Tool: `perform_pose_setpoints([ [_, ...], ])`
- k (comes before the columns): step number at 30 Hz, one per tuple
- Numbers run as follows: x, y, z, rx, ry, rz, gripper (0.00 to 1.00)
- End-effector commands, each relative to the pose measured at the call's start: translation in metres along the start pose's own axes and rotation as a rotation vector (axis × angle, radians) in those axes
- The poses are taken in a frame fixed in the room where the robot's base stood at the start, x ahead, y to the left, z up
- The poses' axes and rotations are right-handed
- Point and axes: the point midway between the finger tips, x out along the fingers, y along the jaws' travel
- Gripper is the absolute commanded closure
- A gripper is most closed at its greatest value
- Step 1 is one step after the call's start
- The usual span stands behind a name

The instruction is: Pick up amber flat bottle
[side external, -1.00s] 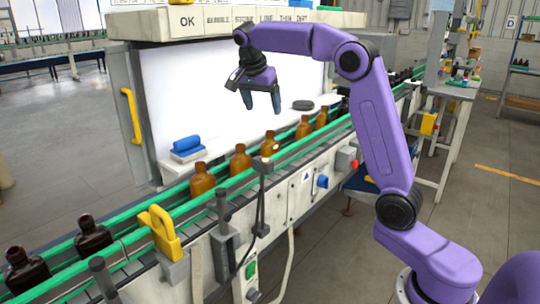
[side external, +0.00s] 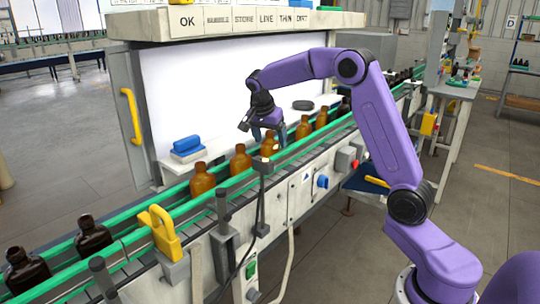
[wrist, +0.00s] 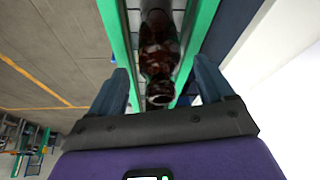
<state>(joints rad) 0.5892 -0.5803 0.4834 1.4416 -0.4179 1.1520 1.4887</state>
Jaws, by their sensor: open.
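Several amber bottles stand in a row on the conveyor; I cannot tell for certain which is the flat one. In the side view, one amber bottle (side external: 268,146) stands just below my gripper (side external: 268,132), partly hidden by it. In the wrist view, a dark brown glass bottle (wrist: 159,48) lies in line with the gap between the fingers of my gripper (wrist: 162,75). The fingers are spread with space on either side of it and hold nothing. Other amber bottles stand to the left (side external: 240,161) and to the right (side external: 303,128).
Green guide rails (side external: 135,236) run along both sides of the conveyor. A white lit panel (side external: 200,100) stands behind it, with a blue block (side external: 187,144) on its ledge. Dark bottles (side external: 92,236) stand at the lower left.

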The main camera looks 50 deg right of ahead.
Motion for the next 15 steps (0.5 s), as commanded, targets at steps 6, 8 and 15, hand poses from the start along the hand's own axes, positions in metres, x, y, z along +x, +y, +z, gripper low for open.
perform_pose_setpoints([
  [6,0.0048,0.0001,0.0,0.0,0.0,0.0,0.19],
  [8,0.0047,0.0001,0.0,0.0,0.0,0.0,0.19],
  [15,0.0045,0.0001,0.0,0.0,0.0,0.0,0.87],
])
